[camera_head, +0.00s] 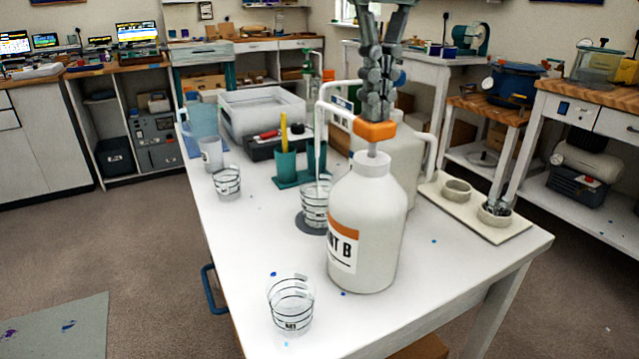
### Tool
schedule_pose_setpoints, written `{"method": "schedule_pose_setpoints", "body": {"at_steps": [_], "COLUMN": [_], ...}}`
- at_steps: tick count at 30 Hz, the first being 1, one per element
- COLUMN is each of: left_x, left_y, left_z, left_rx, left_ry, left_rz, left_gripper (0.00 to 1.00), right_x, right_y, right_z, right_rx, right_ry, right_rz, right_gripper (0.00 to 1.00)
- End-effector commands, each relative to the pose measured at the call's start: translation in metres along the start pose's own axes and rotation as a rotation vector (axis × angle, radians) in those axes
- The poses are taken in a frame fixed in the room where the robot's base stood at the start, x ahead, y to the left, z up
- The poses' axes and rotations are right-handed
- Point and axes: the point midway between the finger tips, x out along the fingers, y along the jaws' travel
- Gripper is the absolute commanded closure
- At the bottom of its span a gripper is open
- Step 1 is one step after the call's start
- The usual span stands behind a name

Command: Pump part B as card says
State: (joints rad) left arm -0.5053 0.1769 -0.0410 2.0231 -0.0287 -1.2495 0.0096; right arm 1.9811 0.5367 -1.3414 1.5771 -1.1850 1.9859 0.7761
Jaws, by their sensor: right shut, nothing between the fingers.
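The white part B bottle (370,262) stands upright on the white table, with an orange band and "B" on its label. Its orange pump head (374,131) is on top. My right gripper (374,116) comes down from above with its fingers shut and nothing between them, right over the pump head; I cannot tell whether it touches. A white spout (319,140) drops toward a clear marked cup (315,207) on a dark grey disc (306,225), left of the bottle. The bottle partly hides the cup. A second white bottle (400,160) stands behind. My left gripper is not in view.
Clear cups stand at the front (290,306) and left (227,183). A teal holder (287,168) and a white box (262,110) are farther back. A pale tray (510,228) with round moulds lies right. The front right tabletop is clear.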

Motion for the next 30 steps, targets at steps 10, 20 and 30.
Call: {"method": "schedule_pose_setpoints", "body": {"at_steps": [10, 20, 30], "left_x": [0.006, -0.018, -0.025], "left_y": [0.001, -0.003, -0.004], "left_z": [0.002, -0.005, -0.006], "left_rx": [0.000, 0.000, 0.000], "left_ry": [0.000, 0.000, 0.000], "left_rz": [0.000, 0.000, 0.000], "left_gripper": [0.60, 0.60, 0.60], "right_x": [0.012, -0.017, -0.030], "right_y": [0.000, 0.000, 0.000], "right_z": [0.000, 0.000, 0.000], "right_rx": [-0.001, -0.001, -0.001], "right_ry": [0.005, 0.005, 0.003], "right_rz": [-0.001, 0.000, -0.001], "right_gripper": [1.00, 1.00, 1.00]}}
